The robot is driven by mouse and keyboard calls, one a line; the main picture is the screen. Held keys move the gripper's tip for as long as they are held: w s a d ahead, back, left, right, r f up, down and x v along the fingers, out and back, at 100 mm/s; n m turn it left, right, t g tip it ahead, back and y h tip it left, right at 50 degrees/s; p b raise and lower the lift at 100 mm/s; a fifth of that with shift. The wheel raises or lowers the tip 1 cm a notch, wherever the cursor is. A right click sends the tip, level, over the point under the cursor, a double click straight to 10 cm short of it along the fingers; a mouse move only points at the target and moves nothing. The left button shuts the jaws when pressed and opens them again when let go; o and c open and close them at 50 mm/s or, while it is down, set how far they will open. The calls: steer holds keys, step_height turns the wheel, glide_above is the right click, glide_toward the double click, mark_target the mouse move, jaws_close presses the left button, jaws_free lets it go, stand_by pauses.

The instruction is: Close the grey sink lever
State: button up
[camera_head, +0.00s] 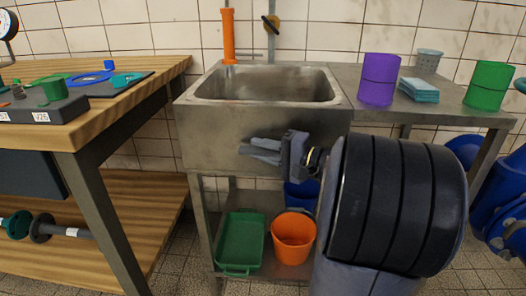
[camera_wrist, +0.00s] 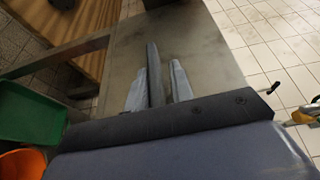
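A valve with a dark, slanted lever and a yellow-orange body (camera_head: 271,24) sits on a thin grey vertical pipe against the tiled wall, behind the steel sink (camera_head: 184,124). A yellow valve part (camera_wrist: 305,116) and a dark handle (camera_wrist: 272,88) show at the right edge of the wrist view. My gripper (camera_head: 247,149) is in front of the sink's front panel, below the rim and well away from the lever. Its fingers (camera_wrist: 163,52) point left in the head view, with a narrow gap between them and nothing seen held.
A thick orange pipe (camera_head: 228,36) stands left of the grey pipe. Purple (camera_head: 379,80) and green (camera_head: 488,86) canisters stand on the counter at right. A green tray (camera_head: 240,243) and an orange bucket (camera_head: 293,238) are under the sink. A wooden workbench (camera_head: 100,112) stands at left.

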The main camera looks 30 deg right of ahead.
steer(key=shift+o, duration=0.5)
steer(key=shift+w+d+f, duration=0.15)
steer(key=shift+d+f, duration=0.05)
steer(key=shift+d, duration=0.05)
steer(key=p+v, duration=0.3)
steer(key=v, duration=0.7)
steer(key=shift+s, duration=0.4)
steer(key=shift+d+r, duration=0.1)
steer(key=b+x, duration=0.3)
steer(key=x, duration=0.8)
steer(key=shift+s, duration=0.15)
